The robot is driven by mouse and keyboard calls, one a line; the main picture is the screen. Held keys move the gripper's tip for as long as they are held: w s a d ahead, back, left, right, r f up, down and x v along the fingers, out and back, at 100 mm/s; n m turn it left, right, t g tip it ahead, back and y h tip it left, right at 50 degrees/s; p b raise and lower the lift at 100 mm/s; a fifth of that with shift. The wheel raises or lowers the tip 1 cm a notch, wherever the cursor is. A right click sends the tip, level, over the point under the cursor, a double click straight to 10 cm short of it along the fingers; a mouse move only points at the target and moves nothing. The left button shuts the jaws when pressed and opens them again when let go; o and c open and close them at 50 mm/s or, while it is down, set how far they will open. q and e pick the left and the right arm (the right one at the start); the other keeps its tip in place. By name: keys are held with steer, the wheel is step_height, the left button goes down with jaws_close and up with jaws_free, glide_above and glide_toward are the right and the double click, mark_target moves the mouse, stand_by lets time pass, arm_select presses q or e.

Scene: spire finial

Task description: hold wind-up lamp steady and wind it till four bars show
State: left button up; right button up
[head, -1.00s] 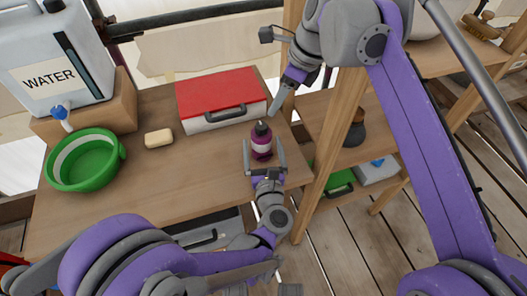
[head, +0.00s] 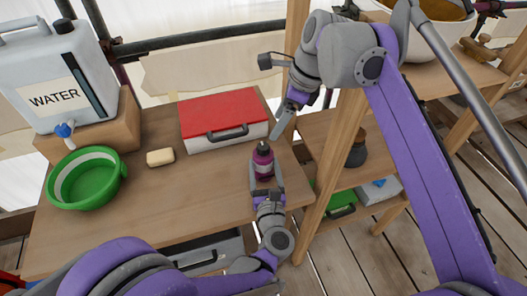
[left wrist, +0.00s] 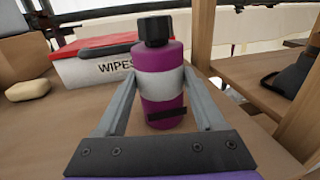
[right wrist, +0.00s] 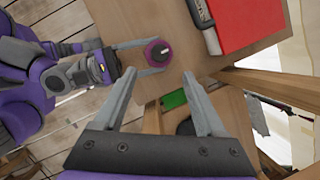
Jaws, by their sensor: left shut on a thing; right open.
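The wind-up lamp (head: 263,163) is a purple cylinder with a black top and a pale band, upright near the bench's right front edge. In the left wrist view the lamp (left wrist: 160,88) has a small dark strip low on its front; I cannot make out any bars. My left gripper (head: 267,178) is shut on the lamp's body, one finger on each side. My right gripper (head: 284,122) is open and empty, up and to the right of the lamp. In the right wrist view the lamp's top (right wrist: 158,53), with a pale mark, lies beyond the right gripper's fingertips (right wrist: 159,78).
A red-lidded wipes box (head: 223,117) stands behind the lamp. Soap (head: 160,157), a green bowl (head: 87,178) and a water container (head: 60,75) are on the left. A wooden post (head: 335,150) and lower shelves stand to the right. The bench's middle is clear.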

mark_target(263, 146)
steer(key=w+a+r+m+g+h, duration=0.1)
steer(key=a+m+h, duration=0.1)
steer(key=m, duration=1.3)
steer(key=a+r+m+h, duration=0.2)
steer(key=m, duration=1.3)
step_height(263, 146, down, 12)
steer(key=shift+w+d+f, duration=0.1)
steer(key=shift+d, duration=0.05)
jaws_close()
